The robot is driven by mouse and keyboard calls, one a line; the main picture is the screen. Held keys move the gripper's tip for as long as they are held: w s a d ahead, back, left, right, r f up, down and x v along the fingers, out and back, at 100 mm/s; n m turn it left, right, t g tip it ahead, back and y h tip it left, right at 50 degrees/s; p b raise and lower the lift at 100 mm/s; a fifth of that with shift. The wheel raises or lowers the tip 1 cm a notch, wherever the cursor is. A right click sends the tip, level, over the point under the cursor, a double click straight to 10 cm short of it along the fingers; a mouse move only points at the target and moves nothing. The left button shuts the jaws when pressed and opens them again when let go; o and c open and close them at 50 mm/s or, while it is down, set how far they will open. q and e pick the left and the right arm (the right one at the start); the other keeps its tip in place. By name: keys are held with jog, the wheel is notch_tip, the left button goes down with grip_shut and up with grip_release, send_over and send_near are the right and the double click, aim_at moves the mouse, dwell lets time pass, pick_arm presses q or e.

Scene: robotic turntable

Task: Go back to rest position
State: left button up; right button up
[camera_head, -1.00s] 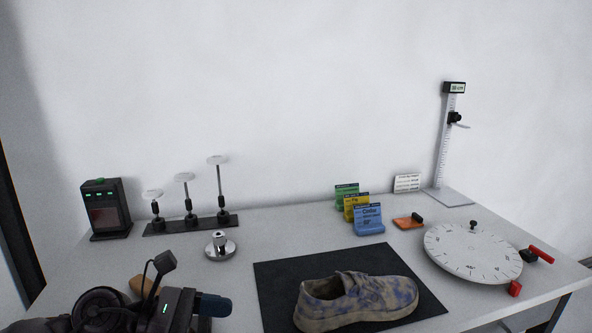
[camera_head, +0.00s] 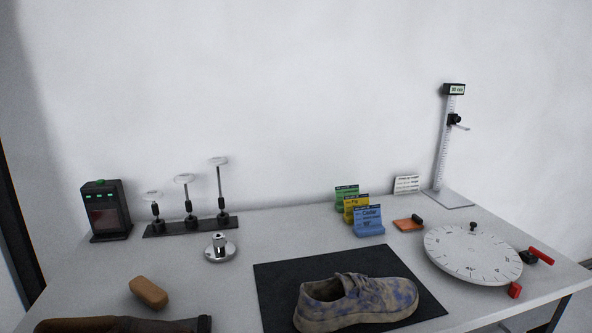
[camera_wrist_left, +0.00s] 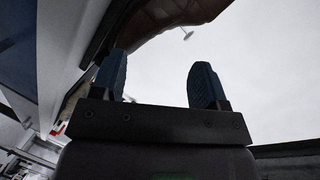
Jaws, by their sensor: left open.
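My left gripper (camera_wrist_left: 158,84) shows in the left wrist view with its two dark blue fingers apart and nothing between them. It is outside the head view. In the left wrist view it faces a pale wall, with a brown shape (camera_wrist_left: 165,30) above the fingers. My right gripper is not in either view. On the table (camera_head: 190,275) in the head view, a grey and blue patterned shoe (camera_head: 355,300) rests on a black mat (camera_head: 275,278).
A white dial turntable (camera_head: 470,255) and a height gauge (camera_head: 450,150) stand at right. Coloured cards (camera_head: 368,220) stand at the back. Disc stands (camera_head: 190,222), a black box (camera_head: 106,212), a metal knob (camera_head: 220,248), a tan block (camera_head: 148,292) and a brown object (camera_head: 125,325) are at left.

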pick_arm(q)
jog(key=s+f+n+g+h, duration=0.1)
jog(key=s+f+n+g, duration=0.45)
jog(key=s, duration=0.45)
jog(key=s+f+n+g, duration=0.4)
jog(key=s+f+g, duration=0.3)
jog(key=s, duration=0.3)
jog(key=w+f+t, duration=0.7)
jog(key=f+t, duration=0.1)
jog(key=f, duration=0.2)
jog(key=shift+w+h, duration=0.2)
jog(key=shift+h, duration=0.1)
jog(key=shift+d+m+t, duration=0.1)
jog(key=shift+m+t, duration=0.15)
jog(key=shift+t, duration=0.1)
